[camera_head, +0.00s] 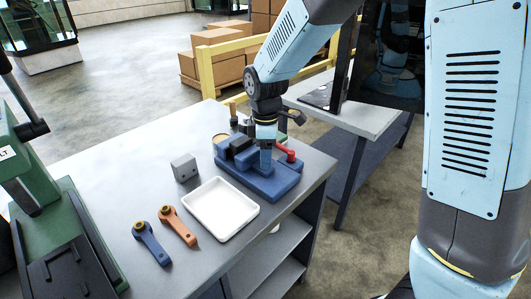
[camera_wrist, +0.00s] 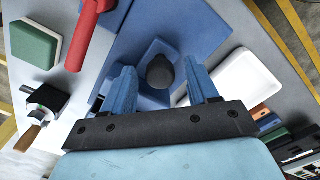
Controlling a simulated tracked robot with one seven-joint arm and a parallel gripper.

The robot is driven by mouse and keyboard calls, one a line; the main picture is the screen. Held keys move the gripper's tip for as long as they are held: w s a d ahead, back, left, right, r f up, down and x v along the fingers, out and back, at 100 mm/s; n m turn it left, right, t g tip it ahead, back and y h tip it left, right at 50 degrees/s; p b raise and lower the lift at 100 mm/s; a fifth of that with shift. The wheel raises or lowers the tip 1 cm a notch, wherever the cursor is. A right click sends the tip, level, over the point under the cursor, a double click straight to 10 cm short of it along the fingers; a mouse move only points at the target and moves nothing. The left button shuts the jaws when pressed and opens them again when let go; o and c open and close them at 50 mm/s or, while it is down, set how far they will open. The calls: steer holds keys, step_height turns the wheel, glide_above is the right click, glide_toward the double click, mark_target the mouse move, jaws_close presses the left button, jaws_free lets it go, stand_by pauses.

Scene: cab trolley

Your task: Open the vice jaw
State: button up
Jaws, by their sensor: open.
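The blue vice (camera_head: 262,183) sits on the grey bench near its right corner. Its dark blue jaw blocks (camera_head: 241,150) stand at its left and back. A red handle (camera_head: 287,152) sticks out at its right; the red handle also shows at the upper left of the wrist view (camera_wrist: 90,32). My gripper (camera_head: 266,160) points down over the vice. In the wrist view its two blue fingers are apart, one on each side of a dark round knob (camera_wrist: 160,72) on a blue block. I cannot tell whether they touch it. The gripper's near side hides part of the vice.
A white tray (camera_head: 222,209) lies in front of the vice. A grey block (camera_head: 185,167), an orange wrench-like tool (camera_head: 178,227) and a blue one (camera_head: 151,244) lie to the left. A green machine (camera_head: 60,235) stands at the far left.

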jaws_close()
stand_by(0.4)
